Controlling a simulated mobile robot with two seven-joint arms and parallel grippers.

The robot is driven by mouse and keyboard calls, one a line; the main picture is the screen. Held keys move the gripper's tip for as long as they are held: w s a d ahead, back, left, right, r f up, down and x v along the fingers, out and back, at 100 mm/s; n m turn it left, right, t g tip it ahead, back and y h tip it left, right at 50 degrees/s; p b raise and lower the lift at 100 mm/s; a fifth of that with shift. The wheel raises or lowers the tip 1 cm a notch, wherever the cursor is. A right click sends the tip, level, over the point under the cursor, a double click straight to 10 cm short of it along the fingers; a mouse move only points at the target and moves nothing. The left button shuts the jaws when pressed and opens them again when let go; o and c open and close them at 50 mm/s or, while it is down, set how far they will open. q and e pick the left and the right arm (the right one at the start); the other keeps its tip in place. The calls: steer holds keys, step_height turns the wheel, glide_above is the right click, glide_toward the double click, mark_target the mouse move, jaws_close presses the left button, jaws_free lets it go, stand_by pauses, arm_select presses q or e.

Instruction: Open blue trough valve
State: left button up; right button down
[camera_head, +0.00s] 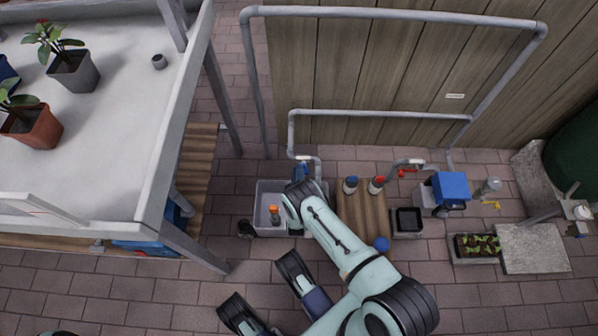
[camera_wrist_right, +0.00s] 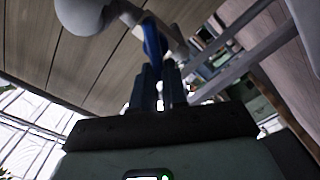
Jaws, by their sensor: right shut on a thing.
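The blue valve handle (camera_head: 303,171) is on the pipe above a grey trough (camera_head: 262,222). In the right wrist view the blue handle (camera_wrist_right: 152,42) stands between my fingertips, next to a pale rounded pipe fitting. My right gripper (camera_wrist_right: 159,82) is shut on the handle. In the head view my right wrist covers most of this gripper and part of the trough. How far the handle is turned cannot be told.
A wooden stand (camera_head: 362,214) with a blue-capped and a red-capped container is right of the trough. A red valve (camera_head: 407,173) sits on another pipe above a small black-lined trough (camera_head: 407,221). A white table (camera_head: 110,130) with potted plants fills the upper left. Brick paving is clear at lower right.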

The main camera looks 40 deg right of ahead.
steer(key=shift+f+n, duration=0.3)
steer(key=shift+n, duration=0.95)
steer(key=shift+f+n, duration=0.3)
steer(key=shift+n, duration=1)
steer(key=shift+f+n, duration=0.3)
steer(key=shift+n, duration=0.95)
steer(key=shift+s+n, duration=0.1)
steer(key=shift+n, duration=0.2)
steer(key=c, duration=1.2)
jaws_free()
steer(key=shift+o, duration=0.2)
steer(key=shift+a, duration=0.15)
